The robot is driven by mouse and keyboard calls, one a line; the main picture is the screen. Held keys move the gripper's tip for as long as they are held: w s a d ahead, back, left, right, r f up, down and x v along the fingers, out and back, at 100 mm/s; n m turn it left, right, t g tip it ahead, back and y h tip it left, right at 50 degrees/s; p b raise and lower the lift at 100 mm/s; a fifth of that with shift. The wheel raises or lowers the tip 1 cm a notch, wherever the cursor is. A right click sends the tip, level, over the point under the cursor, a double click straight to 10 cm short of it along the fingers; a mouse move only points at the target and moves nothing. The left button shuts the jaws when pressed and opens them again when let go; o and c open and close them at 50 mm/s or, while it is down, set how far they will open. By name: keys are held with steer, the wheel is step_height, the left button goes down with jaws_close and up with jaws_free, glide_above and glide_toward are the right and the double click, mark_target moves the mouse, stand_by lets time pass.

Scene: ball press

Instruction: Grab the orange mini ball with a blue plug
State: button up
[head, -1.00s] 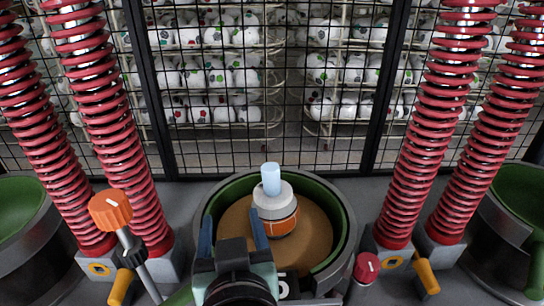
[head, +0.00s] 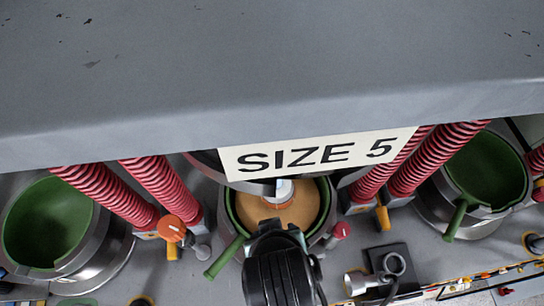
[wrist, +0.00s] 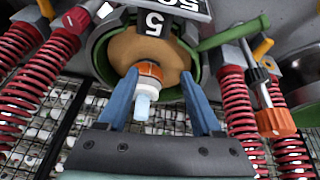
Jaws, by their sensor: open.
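The orange mini ball (wrist: 150,70) has an orange band, a white part and a pale blue plug (wrist: 142,107). It stands in the green-rimmed bowl (wrist: 101,52) on a tan inner surface (wrist: 172,55). In the head view the ball (head: 284,190) is partly hidden by the overhead panel and sign. My gripper (wrist: 160,76) is open, with its blue fingers on either side of the ball in the wrist view. The left finger appears closer to the ball; contact cannot be told. In the head view my gripper (head: 277,222) is at the bowl's near side.
A grey panel (head: 260,70) with a "SIZE 5" sign (head: 318,154) overhangs the bowl. Red springs (head: 110,192) flank it. An orange knob (head: 172,228) stands left, a red knob (head: 342,230) right. Other green bowls (head: 45,222) sit at both sides.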

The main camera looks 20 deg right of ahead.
steer(key=p, duration=0.3)
glide_above(275, 195)
steer(key=s, duration=0.2)
steer(key=shift+s+a+r, duration=0.1)
steer(key=shift+a+r, duration=0.1)
steer(key=shift+a, duration=0.25)
steer(key=w, duration=0.1)
steer(key=w+d+p, duration=0.1)
steer(key=w, duration=0.1)
steer(key=w+d+p, duration=0.1)
steer(key=shift+w+r, duration=0.15)
steer(key=shift+w, duration=0.05)
steer(key=shift+w+f+p, duration=0.1)
steer(key=shift+f+p, duration=0.25)
steer(key=shift+f, duration=0.35)
jaws_close()
